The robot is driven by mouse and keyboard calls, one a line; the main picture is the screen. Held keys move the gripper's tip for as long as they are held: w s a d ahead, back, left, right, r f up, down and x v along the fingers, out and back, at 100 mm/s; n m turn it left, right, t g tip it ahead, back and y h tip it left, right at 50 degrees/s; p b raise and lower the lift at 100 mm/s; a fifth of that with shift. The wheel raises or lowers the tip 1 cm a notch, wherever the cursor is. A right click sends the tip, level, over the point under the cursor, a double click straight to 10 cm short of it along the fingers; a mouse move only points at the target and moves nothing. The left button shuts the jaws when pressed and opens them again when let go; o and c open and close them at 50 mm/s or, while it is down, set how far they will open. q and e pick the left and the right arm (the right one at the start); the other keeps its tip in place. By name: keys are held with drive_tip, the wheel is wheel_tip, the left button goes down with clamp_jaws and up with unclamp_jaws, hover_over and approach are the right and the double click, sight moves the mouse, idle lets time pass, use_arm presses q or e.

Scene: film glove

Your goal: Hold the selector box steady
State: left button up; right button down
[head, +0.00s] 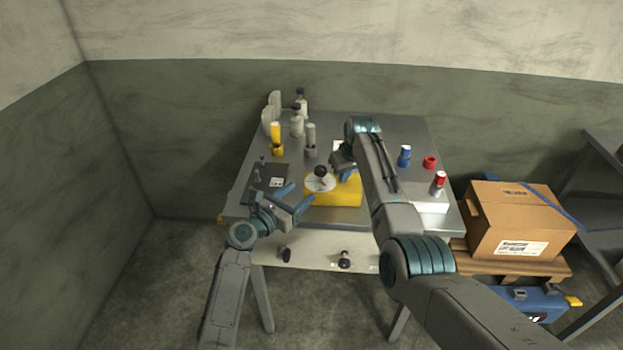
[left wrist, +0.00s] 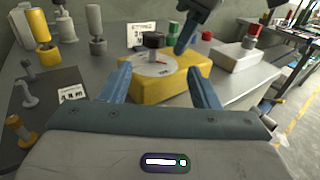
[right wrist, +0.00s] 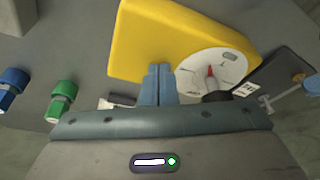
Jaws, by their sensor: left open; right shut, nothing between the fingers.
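The selector box (head: 348,198) is yellow, with a round white dial (left wrist: 152,66) and a black knob (left wrist: 154,40) on top. It sits near the table's front edge; it also shows in the right wrist view (right wrist: 146,45), where the dial's red pointer is visible. My left gripper (head: 297,198) is open and empty at the box's left front corner, its fingers reaching toward the box. Contact cannot be told. My right gripper (right wrist: 155,84) is shut and empty at the far side of the box, near the dial. In the head view its tips are partly hidden.
On the metal table (head: 395,130) stand yellow and grey posts at the back left, a dark plate (head: 270,174) with a label at left, and blue and red knobs at right. A cardboard box (head: 520,215) on a pallet stands to the right.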

sight(316, 173)
use_arm(q)
drive_tip(key=a+m+g+h, duration=0.1)
drive_tip(key=w+a+m+g+h, duration=0.1)
drive_tip(key=a+h, duration=0.1)
drive_tip(key=shift+a, duration=0.25)
drive_tip(key=shift+w+a+r+m+g+h, duration=0.15)
drive_tip(key=shift+a+r+m+g+h, duration=0.1)
drive_tip(key=shift+a+m+g+h, duration=0.2)
drive_tip(key=x, duration=1.2)
drive_tip(key=c, duration=1)
